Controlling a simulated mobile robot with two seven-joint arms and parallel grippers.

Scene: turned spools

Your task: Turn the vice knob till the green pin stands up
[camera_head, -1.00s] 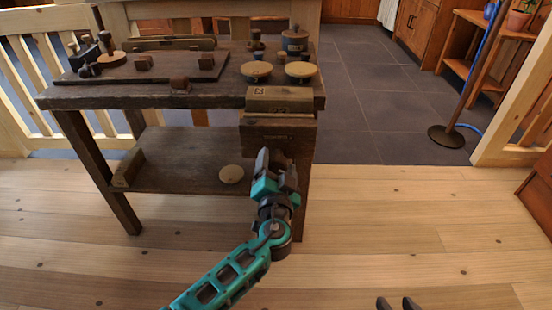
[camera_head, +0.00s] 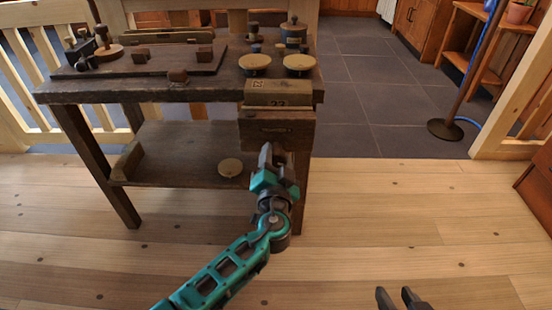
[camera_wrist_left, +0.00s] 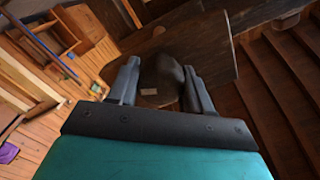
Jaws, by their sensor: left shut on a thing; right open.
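In the left wrist view the left fingers (camera_wrist_left: 160,88) are shut on a dark rounded knob (camera_wrist_left: 162,72). In the head view the gripper hides the knob. I cannot make out a green pin in either view. My right gripper (camera_head: 398,298) is open and empty at the bottom edge, over the floor.
The workbench (camera_head: 140,92) carries several turned pieces, including two round-topped spools (camera_head: 255,64) behind the vice. A round disc (camera_head: 230,167) lies on the lower shelf. A stand (camera_head: 446,129) is at the right. The wooden floor (camera_head: 370,220) in front is clear.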

